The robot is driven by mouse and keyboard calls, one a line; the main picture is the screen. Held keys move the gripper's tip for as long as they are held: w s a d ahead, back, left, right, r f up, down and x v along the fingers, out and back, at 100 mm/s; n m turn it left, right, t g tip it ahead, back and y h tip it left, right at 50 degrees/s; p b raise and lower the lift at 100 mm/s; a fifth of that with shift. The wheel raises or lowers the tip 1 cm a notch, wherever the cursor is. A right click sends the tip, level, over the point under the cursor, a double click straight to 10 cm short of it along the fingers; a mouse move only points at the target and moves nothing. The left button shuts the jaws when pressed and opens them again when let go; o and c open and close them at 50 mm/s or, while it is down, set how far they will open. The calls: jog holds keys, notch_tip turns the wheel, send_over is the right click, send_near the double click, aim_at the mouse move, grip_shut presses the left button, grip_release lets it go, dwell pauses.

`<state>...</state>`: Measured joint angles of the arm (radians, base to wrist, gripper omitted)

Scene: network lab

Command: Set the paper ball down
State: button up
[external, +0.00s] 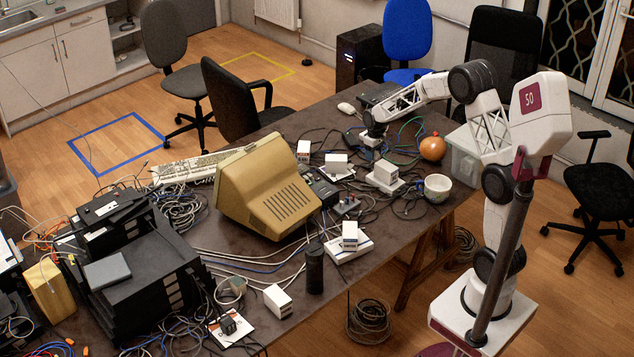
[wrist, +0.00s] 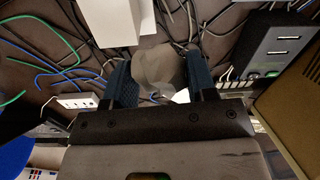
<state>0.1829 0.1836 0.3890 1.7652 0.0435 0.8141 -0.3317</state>
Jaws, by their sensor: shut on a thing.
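The paper ball (wrist: 158,72) is a crumpled, greyish-white lump in the wrist view. It sits between the two blue-padded fingers of my gripper (wrist: 159,84), which is shut on it. In the external view my gripper (external: 371,146) points down low over the far right part of the dark table (external: 240,240), among cables and small white boxes. There the ball is too small and covered to make out clearly. I cannot tell whether it touches anything below.
White boxes (external: 386,174) stand close to my gripper. An orange ball (external: 432,148), a patterned mug (external: 437,187) and a clear bin (external: 461,157) are to its right. A beige monitor (external: 268,188) stands to its left. Cables cover much of the table.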

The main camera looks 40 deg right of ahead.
jog(key=s+d+m, duration=0.2)
jog(key=s+d, duration=0.2)
jog(key=d, duration=0.8)
jog(key=s+d+m, duration=0.1)
jog(key=s+d, duration=0.2)
jog(key=d, duration=0.8)
send_over(416, 172)
notch_tip(416, 172, down, 4)
jog(key=shift+a+f, duration=0.1)
jog(key=shift+f, duration=0.4)
jog(key=shift+f, duration=3.15)
jog(key=shift+s, duration=0.1)
jog(key=shift+f, duration=1.85)
jog(key=shift+f, duration=0.1)
jog(key=o, duration=0.9)
